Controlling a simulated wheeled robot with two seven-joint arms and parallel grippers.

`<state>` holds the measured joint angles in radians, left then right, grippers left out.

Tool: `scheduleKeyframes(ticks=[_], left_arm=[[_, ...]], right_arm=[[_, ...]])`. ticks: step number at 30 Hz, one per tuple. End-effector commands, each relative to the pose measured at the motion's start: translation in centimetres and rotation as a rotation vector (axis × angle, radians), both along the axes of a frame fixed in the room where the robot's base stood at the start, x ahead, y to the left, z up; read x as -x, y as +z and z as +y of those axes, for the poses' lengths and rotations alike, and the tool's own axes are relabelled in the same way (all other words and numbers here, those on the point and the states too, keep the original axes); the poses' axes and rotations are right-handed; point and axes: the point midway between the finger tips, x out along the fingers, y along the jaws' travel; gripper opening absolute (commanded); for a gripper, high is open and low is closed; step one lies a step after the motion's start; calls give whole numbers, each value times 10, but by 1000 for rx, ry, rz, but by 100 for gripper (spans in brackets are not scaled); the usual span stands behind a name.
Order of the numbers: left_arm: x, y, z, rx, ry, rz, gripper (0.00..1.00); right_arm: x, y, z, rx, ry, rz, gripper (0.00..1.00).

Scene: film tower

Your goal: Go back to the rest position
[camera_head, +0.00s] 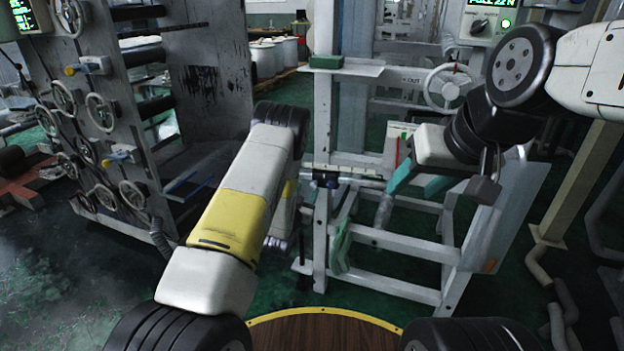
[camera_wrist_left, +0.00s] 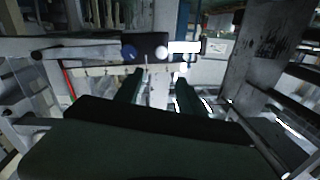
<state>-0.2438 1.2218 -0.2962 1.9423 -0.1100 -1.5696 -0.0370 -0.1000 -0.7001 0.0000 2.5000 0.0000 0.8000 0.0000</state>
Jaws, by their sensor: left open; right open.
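My left arm (camera_head: 235,215) rises from the bottom left of the head view and bends at a dark joint; its gripper is mostly hidden there. In the left wrist view my left gripper (camera_wrist_left: 160,82) shows two dark green fingers, apart, with nothing between them. They point toward a pale rail with a dark clamp. My right arm comes in from the top right of the head view. My right gripper (camera_head: 422,182) has teal fingers spread apart and empty, in front of the white frame.
A white metal frame (camera_head: 400,245) stands close ahead, with a rail and dark clamp (camera_head: 325,180). A grey machine panel with several handwheels (camera_head: 103,112) stands at left. A control box (camera_head: 482,27) is at the upper right. Green floor (camera_head: 60,290) is open at the lower left.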

Motion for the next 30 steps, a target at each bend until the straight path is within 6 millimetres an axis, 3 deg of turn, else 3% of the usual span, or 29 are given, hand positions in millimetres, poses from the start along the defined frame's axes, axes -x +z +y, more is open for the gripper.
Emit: scheduleKeyframes(ticks=[10, 14, 17, 22, 26, 30], left_arm=[[2, 1, 0, 1, 0, -1, 46], [-4, 15, 5, 5, 16, 16, 46], [-14, 42, 13, 16, 50, 60, 46], [-21, 103, 34, 49, 118, 187, 46], [-9, 149, 47, 79, 154, 291, 46], [18, 194, 59, 111, 175, 403, 46]], right_arm=[[0, 0, 0, 0, 0, 0, 51], [0, 0, 0, 0, 0, 0, 51], [0, 0, 0, 0, 0, 0, 51], [0, 0, 0, 0, 0, 0, 51], [0, 0, 0, 0, 0, 0, 51], [0, 0, 0, 0, 0, 0, 51]])
